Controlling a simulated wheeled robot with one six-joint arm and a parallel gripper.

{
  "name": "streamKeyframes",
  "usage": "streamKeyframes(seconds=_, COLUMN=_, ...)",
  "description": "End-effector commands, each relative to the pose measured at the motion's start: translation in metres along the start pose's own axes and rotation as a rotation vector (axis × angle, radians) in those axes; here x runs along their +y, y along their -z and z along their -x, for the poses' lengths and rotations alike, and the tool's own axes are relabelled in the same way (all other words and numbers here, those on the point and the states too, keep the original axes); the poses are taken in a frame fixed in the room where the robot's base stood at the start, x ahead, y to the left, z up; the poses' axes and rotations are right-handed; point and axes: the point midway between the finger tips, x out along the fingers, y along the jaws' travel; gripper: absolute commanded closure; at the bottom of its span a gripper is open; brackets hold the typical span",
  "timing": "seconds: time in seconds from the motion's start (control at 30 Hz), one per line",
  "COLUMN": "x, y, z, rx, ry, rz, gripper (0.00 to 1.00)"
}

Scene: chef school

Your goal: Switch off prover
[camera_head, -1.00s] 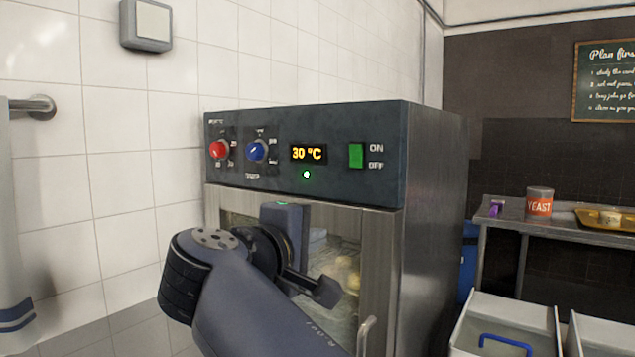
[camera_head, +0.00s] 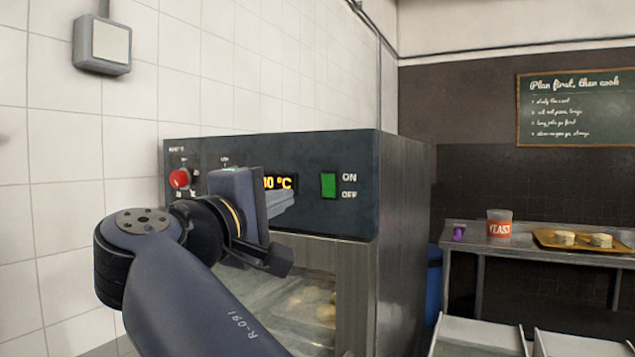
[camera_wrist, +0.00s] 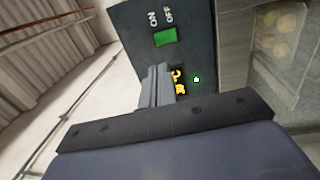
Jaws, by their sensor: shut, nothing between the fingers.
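The prover (camera_head: 405,200) is a dark box with a control panel and a glass door. Its green rocker switch (camera_head: 328,185) sits between the display and the ON and OFF labels. The lit yellow display (camera_head: 282,183) is partly hidden by my gripper (camera_head: 282,200). My gripper is shut and empty, in front of the panel to the left of the switch. The blue knob is hidden behind my arm.
A red knob (camera_head: 179,178) is at the panel's left. A metal table (camera_head: 460,236) at the right holds a yeast tin (camera_head: 499,224) and a yellow tray (camera_head: 548,240). Pale bins (camera_head: 480,338) stand at the lower right. A wall box (camera_head: 103,44) hangs upper left.

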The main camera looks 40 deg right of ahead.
Motion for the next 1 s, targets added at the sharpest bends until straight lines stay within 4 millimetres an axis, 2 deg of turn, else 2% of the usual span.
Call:
streamKeyframes(seconds=0.7, x=0.003, y=-0.001, z=-0.101, rx=-0.003, ry=0.001, rz=0.003, gripper=1.0)
streamKeyframes(seconds=1.0, x=0.001, y=0.0, z=-0.125, rx=-0.001, ry=0.0, rz=0.002, gripper=1.0)
